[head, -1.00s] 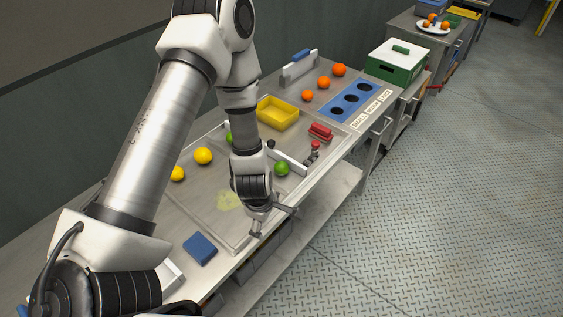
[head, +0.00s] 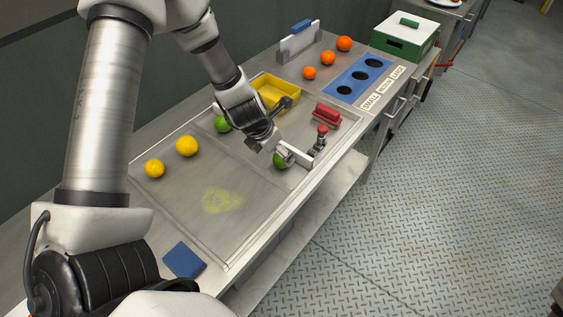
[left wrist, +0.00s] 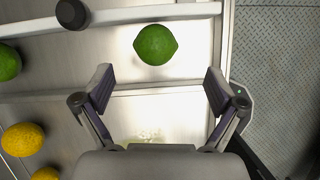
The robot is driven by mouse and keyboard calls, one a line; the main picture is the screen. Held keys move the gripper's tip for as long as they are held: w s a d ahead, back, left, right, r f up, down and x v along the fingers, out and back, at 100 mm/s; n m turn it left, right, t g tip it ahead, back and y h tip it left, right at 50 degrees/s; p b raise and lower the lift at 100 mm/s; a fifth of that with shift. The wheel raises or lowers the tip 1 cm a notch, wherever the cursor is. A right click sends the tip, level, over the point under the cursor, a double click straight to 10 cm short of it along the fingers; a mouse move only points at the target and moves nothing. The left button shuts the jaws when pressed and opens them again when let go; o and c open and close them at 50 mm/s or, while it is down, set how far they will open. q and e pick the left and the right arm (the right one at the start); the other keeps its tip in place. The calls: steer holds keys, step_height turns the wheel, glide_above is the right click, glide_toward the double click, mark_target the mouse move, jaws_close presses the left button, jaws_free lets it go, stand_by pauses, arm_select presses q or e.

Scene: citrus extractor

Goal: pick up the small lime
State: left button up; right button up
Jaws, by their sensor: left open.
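A green lime (head: 280,161) lies on the steel tray near its right edge, close to a pale bar, and a finger partly covers it in the head view. In the left wrist view this lime (left wrist: 155,44) shows whole, ahead of and between the fingertips. A second lime (head: 222,124) lies farther left; it is cut by the left edge of the wrist view (left wrist: 8,62). I cannot tell their sizes apart surely. My left gripper (head: 270,148) is open and empty, above the tray beside the first lime; its fingers show in the wrist view (left wrist: 159,77). My right gripper is not in view.
Two lemons (head: 187,146) lie on the tray's left. The pale bar (head: 296,154) and a red-topped post (head: 321,137) stand close to the lime. A yellow bin (head: 276,92), a red block (head: 327,114) and a blue holed plate (head: 360,80) lie beyond. A blue pad (head: 184,260) lies in front.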

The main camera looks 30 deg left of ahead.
arm_select(q)
steer(key=x, duration=0.2)
steer(key=b+x, duration=0.1)
steer(key=x, duration=0.1)
steer(key=b+x, duration=0.1)
steer(key=x, duration=0.1)
steer(key=shift+w+a+f, duration=0.1)
steer(key=shift+w+a, duration=0.1)
steer(key=shift+a, duration=0.15)
steer(key=shift+w+d, duration=0.1)
steer(key=c, duration=1.3)
steer(key=shift+o, duration=0.2)
